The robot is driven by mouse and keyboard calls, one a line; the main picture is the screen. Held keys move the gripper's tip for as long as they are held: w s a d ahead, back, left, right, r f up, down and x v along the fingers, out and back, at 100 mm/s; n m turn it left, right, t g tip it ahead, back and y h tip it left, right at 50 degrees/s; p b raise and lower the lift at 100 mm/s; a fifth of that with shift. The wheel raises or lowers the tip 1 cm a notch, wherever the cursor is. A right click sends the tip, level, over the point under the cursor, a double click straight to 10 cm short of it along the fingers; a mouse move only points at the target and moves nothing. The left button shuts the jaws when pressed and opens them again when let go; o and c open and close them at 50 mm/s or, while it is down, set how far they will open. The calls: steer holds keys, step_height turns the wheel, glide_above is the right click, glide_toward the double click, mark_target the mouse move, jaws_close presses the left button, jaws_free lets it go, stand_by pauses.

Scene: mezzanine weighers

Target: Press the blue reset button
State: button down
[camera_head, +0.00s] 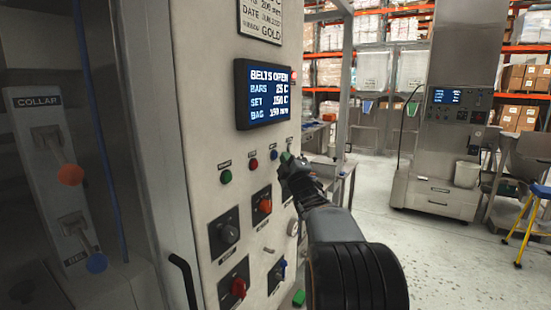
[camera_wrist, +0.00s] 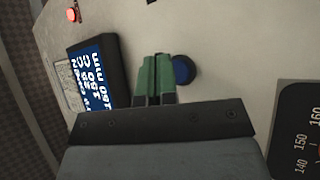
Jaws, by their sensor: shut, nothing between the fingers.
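The blue button (camera_head: 273,155) is a small round button on the pale control panel, in the upper row under the display. In the wrist view, the blue button (camera_wrist: 184,70) is just right of my fingertips. My gripper (camera_head: 285,157) is at the panel, just right of the button in the head view. In the wrist view, my gripper (camera_wrist: 156,58) shows two green fingers shut together with nothing between them. The fingertips are beside the button, not centred on it. I cannot tell whether they touch the panel.
The lit display (camera_head: 265,94) is above the buttons. A green button (camera_head: 226,177) and a red button (camera_head: 254,163) sit to the left. Rotary knobs (camera_head: 229,234) are below. A red lamp (camera_head: 294,76) glows beside the display. The floor (camera_head: 400,255) at right is open.

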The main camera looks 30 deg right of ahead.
steer(key=shift+w+a+b, duration=0.35)
steer(key=shift+w+b, duration=0.1)
steer(key=shift+w, duration=0.15)
stand_by(0.8)
steer(key=shift+s, duration=0.1)
steer(key=shift+s+d+b, duration=0.4)
steer(key=shift+s+b, duration=0.15)
steer(key=shift+s, duration=0.1)
steer(key=shift+s+d+b, duration=0.25)
steer(key=shift+s+d, duration=0.15)
steer(key=shift+s, duration=0.35)
steer(key=shift+s+d+b, duration=0.3)
steer(key=shift+s+d, duration=0.1)
steer(key=shift+s, duration=0.3)
steer(key=shift+s+d+b, duration=0.25)
steer(key=shift+s+d, duration=0.15)
steer(key=shift+s, duration=0.35)
